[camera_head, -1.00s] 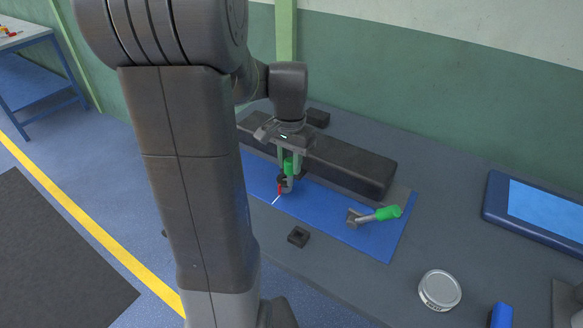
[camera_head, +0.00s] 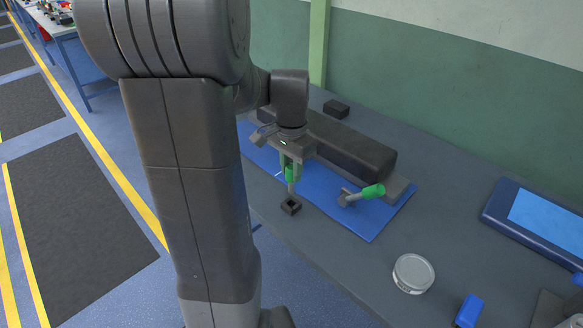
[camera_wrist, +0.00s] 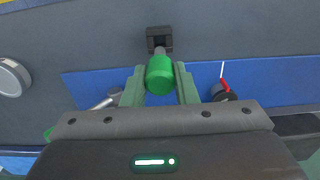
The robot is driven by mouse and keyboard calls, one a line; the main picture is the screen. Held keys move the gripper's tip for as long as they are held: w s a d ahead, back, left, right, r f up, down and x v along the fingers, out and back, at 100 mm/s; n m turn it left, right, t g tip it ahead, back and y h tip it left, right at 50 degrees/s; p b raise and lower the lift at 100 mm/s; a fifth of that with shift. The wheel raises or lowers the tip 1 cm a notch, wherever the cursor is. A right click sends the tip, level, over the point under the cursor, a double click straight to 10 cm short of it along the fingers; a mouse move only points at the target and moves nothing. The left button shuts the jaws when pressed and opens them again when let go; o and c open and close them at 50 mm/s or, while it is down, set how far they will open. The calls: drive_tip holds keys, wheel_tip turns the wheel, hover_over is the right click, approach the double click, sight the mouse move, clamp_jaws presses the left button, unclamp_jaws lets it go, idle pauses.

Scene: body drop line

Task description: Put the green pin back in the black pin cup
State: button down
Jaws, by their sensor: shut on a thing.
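My gripper (camera_head: 291,177) is shut on the green pin (camera_head: 291,173) and holds it upright by its green head, with the grey shaft pointing down. The wrist view shows the green head (camera_wrist: 160,76) between the two fingers. The black pin cup (camera_head: 291,207) is a small square block with an opening, standing on the grey bench just in front of the blue mat. The pin's lower end is just above or at the cup; I cannot tell whether it is inside. The cup (camera_wrist: 159,39) also shows directly beyond the pin in the wrist view.
A second green-headed piece with a grey shaft (camera_head: 371,191) lies on the blue mat (camera_head: 372,225). A long dark block (camera_head: 350,150) runs behind it. A round tin (camera_head: 413,274), a blue object (camera_head: 469,311) and a tablet (camera_head: 535,215) are to the right. A red-and-black item (camera_wrist: 225,91) is near the gripper.

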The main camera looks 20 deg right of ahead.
sight(291, 186)
drive_tip(key=shift+f+b, duration=1)
drive_tip(key=shift+f, duration=0.6)
drive_tip(key=shift+f, duration=0.15)
idle(0.5)
drive_tip(key=shift+f+b, duration=0.35)
drive_tip(key=shift+f, duration=0.3)
drive_tip(key=shift+f+b, duration=0.4)
drive_tip(key=shift+f, duration=0.25)
drive_tip(key=c, duration=1.1)
unclamp_jaws()
drive_tip(key=shift+o, duration=0.2)
